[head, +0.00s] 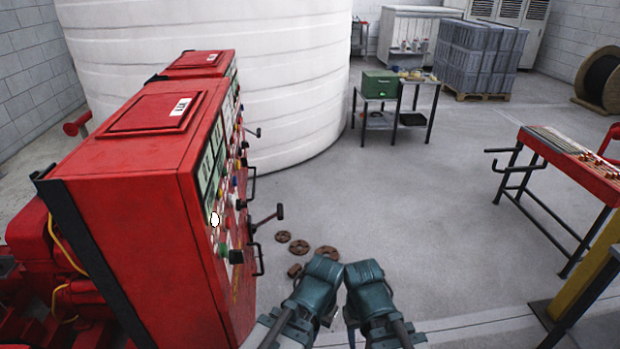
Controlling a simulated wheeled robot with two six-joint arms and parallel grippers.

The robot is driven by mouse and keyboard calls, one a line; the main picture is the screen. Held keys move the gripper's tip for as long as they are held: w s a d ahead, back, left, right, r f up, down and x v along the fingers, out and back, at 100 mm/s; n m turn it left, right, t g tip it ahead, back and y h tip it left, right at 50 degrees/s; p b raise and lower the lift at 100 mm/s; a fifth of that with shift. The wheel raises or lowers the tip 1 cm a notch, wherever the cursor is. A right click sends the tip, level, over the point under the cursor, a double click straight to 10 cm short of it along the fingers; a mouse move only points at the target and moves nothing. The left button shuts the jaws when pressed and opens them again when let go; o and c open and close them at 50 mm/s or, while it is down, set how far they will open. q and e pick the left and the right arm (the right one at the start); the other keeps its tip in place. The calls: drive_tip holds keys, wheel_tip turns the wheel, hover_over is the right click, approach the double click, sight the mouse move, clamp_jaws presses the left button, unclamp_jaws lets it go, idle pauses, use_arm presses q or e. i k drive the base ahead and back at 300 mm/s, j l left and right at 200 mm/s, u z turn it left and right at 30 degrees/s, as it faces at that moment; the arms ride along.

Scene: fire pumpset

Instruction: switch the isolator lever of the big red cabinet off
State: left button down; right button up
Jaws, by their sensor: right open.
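The big red cabinet (130,200) stands at the left, seen from above and from its side, with its panel facing right at a steep angle. A dark isolator lever (268,217) sticks out to the right from this panel. Buttons, lamps and gauges on the panel are strongly foreshortened. My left gripper (320,272) and my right gripper (365,275) are side by side at the bottom middle, below and right of the lever and apart from it. The right one is open, and nothing shows in it. The left one's fingers cannot be made out clearly.
Dark handles (258,260) also stick out from the panel. A smaller red cabinet (198,62) with its own lever (253,132) stands behind. Several brown discs (299,247) lie on the floor. A red-topped bench (580,170) is at right. Open floor (400,205) lies between.

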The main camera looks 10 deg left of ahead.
sight(280, 213)
drive_tip(key=i+l, duration=0.7)
drive_tip(key=i, duration=0.15)
